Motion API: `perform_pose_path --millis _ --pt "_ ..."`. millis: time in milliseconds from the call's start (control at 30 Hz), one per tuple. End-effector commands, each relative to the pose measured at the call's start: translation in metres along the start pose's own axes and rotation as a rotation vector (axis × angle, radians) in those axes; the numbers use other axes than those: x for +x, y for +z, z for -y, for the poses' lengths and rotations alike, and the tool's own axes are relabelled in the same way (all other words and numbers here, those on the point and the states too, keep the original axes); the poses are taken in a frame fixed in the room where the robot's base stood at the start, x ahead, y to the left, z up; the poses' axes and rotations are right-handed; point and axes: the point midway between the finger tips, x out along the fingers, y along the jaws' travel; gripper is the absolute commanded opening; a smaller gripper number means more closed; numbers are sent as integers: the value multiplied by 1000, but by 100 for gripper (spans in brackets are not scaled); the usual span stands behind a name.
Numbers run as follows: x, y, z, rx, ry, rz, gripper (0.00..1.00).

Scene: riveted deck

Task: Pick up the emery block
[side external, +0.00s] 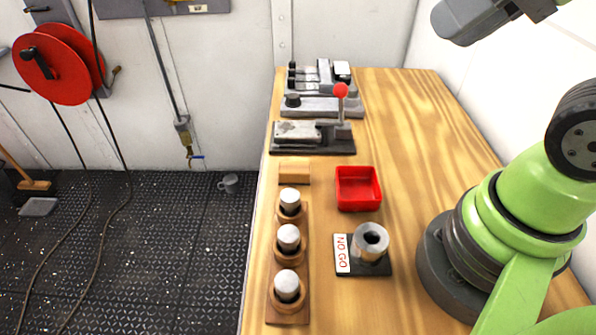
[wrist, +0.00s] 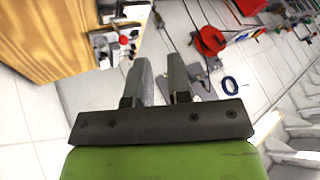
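A small tan block (side external: 294,172), which looks like the emery block, lies on the wooden bench near its left edge. It is behind the row of metal plugs and left of the red tray. I cannot pick it out in the wrist view. My gripper (wrist: 160,70) is open in the wrist view, with a gap between its two grey fingers and nothing held. It points away from the bench top, toward the wall and floor.
The wooden bench (side external: 400,110) holds a red tray (side external: 358,207), a NO GO gauge (side external: 342,254) with a metal ring, a wooden rack (side external: 287,317) with three plugs, and clamp fixtures (side external: 297,133) behind the block. The bench's right rear is clear.

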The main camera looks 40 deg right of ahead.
Motion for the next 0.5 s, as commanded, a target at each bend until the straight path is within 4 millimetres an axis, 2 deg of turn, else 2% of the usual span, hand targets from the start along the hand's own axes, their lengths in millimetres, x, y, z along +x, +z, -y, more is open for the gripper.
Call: perform_pose_path --millis 33,200,500 --pt "0 0 0 0 0 0 30" --pt "0 0 0 0 0 0 68" --pt "1 -1 0 -7 2 5 68"
